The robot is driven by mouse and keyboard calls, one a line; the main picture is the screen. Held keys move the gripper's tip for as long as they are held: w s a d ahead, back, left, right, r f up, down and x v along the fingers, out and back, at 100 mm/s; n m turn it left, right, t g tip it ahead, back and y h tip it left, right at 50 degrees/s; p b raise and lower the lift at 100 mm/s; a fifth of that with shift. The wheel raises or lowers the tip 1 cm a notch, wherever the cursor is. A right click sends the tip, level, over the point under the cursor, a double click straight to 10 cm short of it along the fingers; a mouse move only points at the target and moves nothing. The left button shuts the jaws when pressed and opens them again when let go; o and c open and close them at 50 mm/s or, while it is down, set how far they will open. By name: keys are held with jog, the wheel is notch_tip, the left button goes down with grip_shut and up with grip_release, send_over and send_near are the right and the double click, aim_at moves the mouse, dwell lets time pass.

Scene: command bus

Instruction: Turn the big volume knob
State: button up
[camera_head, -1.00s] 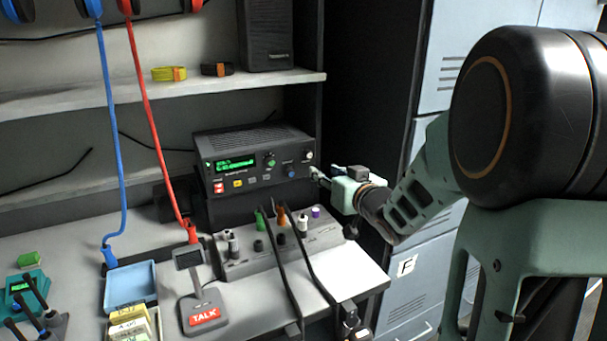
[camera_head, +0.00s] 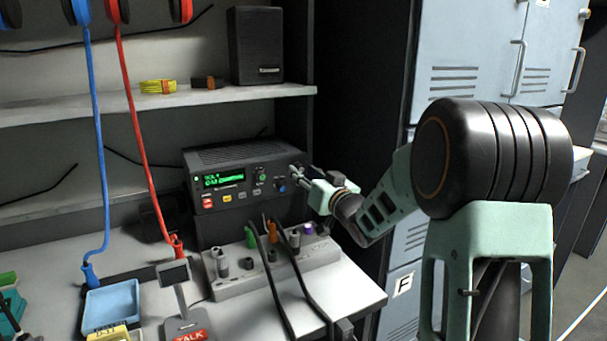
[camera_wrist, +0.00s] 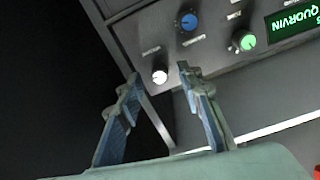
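The black radio (camera_head: 235,205) stands on the desk with a lit green display (camera_head: 224,181). Its front has a green-faced knob (camera_wrist: 243,40), a blue-faced knob (camera_wrist: 188,21) and a white-faced knob (camera_wrist: 160,76). The green one also shows in the head view (camera_head: 262,176), as does the blue one (camera_head: 281,188). I cannot read which is the volume knob. My gripper (camera_wrist: 157,78) is open, its two fingers on either side of the white-faced knob in the wrist view; contact cannot be told. In the head view my gripper (camera_head: 304,175) is at the radio's right end and hides that corner.
A grey panel with several small knobs (camera_head: 225,285) sits below the radio, with black cables (camera_head: 273,275) rising before it. A TALK microphone (camera_head: 188,325) and blue tray (camera_head: 113,306) are at left. A shelf (camera_head: 150,105) runs above; lockers (camera_head: 465,65) stand right.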

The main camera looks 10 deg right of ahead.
jog(key=shift+w+a, duration=0.1)
jog(key=shift+w, duration=0.4)
grip_shut()
jog(key=shift+f+b, duration=0.1)
jog(key=shift+b, duration=0.3)
